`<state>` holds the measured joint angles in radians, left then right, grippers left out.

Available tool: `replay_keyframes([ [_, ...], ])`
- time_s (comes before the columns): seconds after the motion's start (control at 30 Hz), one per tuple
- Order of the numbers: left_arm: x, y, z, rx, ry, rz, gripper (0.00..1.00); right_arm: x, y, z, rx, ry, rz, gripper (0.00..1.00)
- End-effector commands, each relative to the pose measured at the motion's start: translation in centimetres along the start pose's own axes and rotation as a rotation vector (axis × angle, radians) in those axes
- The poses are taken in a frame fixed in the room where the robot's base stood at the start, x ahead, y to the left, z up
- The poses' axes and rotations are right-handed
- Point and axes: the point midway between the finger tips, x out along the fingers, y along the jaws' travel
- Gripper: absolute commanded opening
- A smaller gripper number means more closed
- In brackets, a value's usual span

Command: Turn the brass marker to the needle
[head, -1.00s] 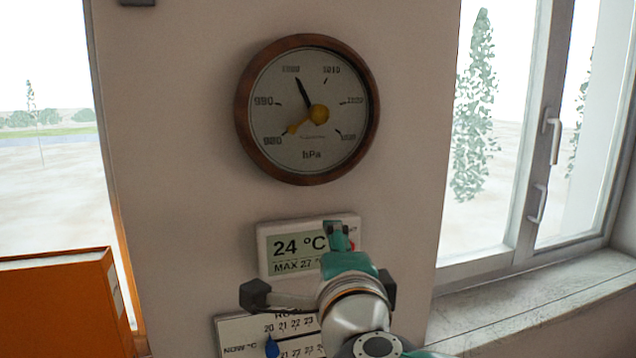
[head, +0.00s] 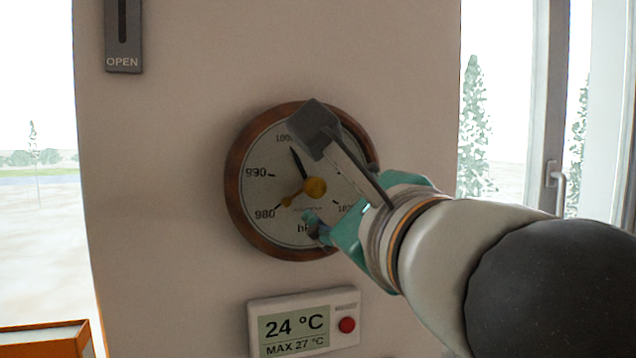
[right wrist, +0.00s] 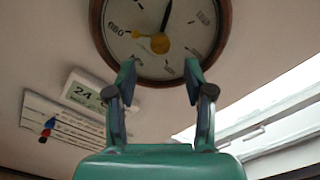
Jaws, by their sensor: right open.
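The round barometer (head: 238,190) with a wooden rim hangs on the wall; it also shows in the right wrist view (right wrist: 222,40). Its black needle (head: 298,162) points up and slightly left, near 1000. The brass marker (head: 288,201) points down-left toward 980, away from the needle, and joins the brass knob (head: 316,187) at the dial's centre. In the right wrist view the knob (right wrist: 160,43) lies beyond and between my fingertips. My right gripper (head: 316,172) is open and empty in front of the dial, hiding its right part. My left gripper is not in view.
A thermometer display (head: 300,322) with a red button is on the wall below the barometer. A grey plate marked OPEN (head: 123,40) is at the upper left. Windows flank the wall. An orange object (head: 45,340) stands at the lower left.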

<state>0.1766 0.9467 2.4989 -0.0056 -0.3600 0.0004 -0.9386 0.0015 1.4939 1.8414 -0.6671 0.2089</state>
Motion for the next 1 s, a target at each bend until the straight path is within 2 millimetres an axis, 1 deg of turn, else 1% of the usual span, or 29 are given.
replay_keyframes([
  [0.03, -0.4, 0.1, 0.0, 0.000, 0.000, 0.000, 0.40, 1.3, -0.1, 0.0, -0.001, 0.004, 0.000, 0.53],
  [0.1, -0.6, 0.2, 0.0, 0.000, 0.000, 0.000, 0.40, 2.7, -0.1, 0.1, -0.001, 0.004, 0.001, 0.53],
  [0.2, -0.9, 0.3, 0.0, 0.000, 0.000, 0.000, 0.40, 4.3, 0.0, 0.0, -0.001, 0.003, 0.001, 0.53],
  [0.3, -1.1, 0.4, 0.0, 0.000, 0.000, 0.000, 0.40, 5.5, 0.0, 0.1, 0.000, 0.002, 0.000, 0.53],
  [0.5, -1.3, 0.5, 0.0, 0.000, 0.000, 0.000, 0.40, 6.6, 0.0, 0.0, 0.000, -0.001, 0.000, 0.53],
  [0.77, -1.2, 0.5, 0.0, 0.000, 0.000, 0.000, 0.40, 6.7, 0.1, 0.0, 0.000, -0.002, 0.001, 0.53],
  [0.87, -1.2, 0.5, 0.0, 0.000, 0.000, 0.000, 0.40, 6.7, 0.1, 0.1, 0.000, -0.002, 0.002, 0.38],
  [1.0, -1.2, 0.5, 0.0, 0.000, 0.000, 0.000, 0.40, 6.7, 0.1, 0.1, -0.001, -0.002, 0.002, 0.14],
])
